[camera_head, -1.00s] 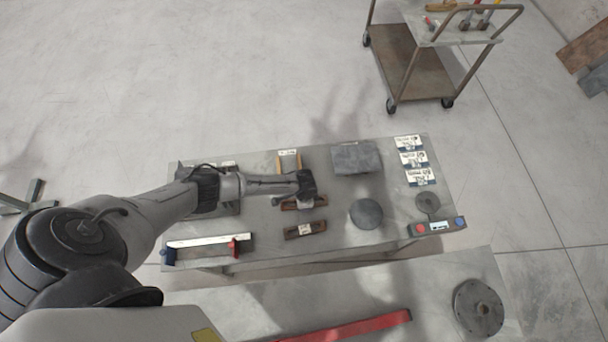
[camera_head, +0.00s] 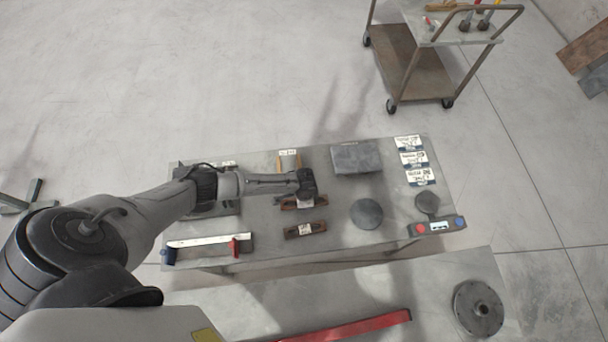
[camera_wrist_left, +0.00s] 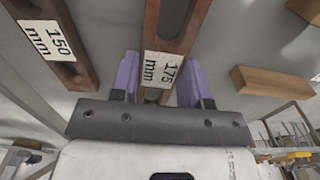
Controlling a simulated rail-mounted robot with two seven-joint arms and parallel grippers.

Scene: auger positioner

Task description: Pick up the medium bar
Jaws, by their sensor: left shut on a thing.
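The medium bar, a brown slotted bar labelled 175 mm (camera_wrist_left: 170,35), runs up between the purple fingers of my left gripper (camera_wrist_left: 158,78) in the left wrist view. The fingers are shut on it near its label. In the head view my left gripper (camera_head: 306,192) is over the middle of the table, and the ends of the medium bar (camera_head: 319,201) show past it. A similar bar labelled 150 mm (camera_wrist_left: 77,72) lies beside it, apart from the fingers; in the head view this bar (camera_head: 306,230) is nearer the front edge. My right gripper is not in view.
A wooden block (camera_wrist_left: 272,82) lies right of the gripper.

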